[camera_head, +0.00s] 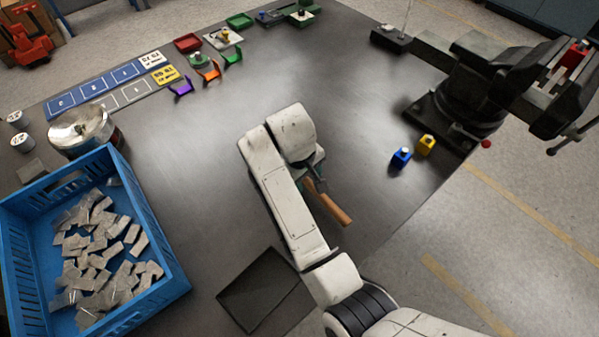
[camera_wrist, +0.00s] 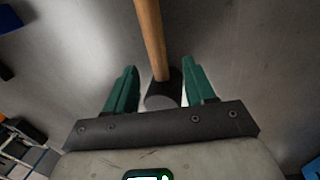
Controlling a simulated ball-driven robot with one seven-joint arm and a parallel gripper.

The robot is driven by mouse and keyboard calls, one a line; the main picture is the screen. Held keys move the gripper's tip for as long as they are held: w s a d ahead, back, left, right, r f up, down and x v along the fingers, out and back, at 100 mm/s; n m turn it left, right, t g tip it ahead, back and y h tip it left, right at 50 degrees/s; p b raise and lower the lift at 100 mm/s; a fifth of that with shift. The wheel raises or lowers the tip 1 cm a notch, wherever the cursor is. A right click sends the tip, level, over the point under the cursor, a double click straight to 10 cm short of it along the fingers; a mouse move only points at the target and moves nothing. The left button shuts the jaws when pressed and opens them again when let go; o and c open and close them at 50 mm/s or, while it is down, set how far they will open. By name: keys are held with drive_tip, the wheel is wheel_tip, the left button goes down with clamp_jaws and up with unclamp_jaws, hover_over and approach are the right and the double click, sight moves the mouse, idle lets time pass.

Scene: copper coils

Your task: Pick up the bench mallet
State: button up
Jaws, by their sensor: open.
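The bench mallet (camera_head: 337,211) has a wooden handle and lies on the dark table. In the head view its handle sticks out beyond my arm toward the lower right, and its head end is hidden by my arm. In the wrist view the mallet (camera_wrist: 152,40) shows its handle running up and its dark round head low in the picture. My gripper (camera_wrist: 163,72) is open, with one green finger on each side of the mallet head and gaps on both sides. In the head view my gripper (camera_head: 314,180) is mostly hidden under my arm.
A blue crate (camera_head: 160,235) of metal pieces stands at the left, near a metal pot (camera_head: 82,130). A black vise (camera_head: 465,90) stands at the right, with blue (camera_head: 401,157) and yellow (camera_head: 425,145) blocks before it. A dark flat tray (camera_head: 264,290) lies at the front.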

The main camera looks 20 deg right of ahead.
sight(310, 184)
drive_tip(key=f, duration=0.2)
drive_tip(key=d+f, duration=0.1)
drive_tip(key=f, duration=0.1)
drive_tip(key=shift+r, duration=0.1)
drive_tip(key=shift+c, duration=0.3)
clamp_jaws()
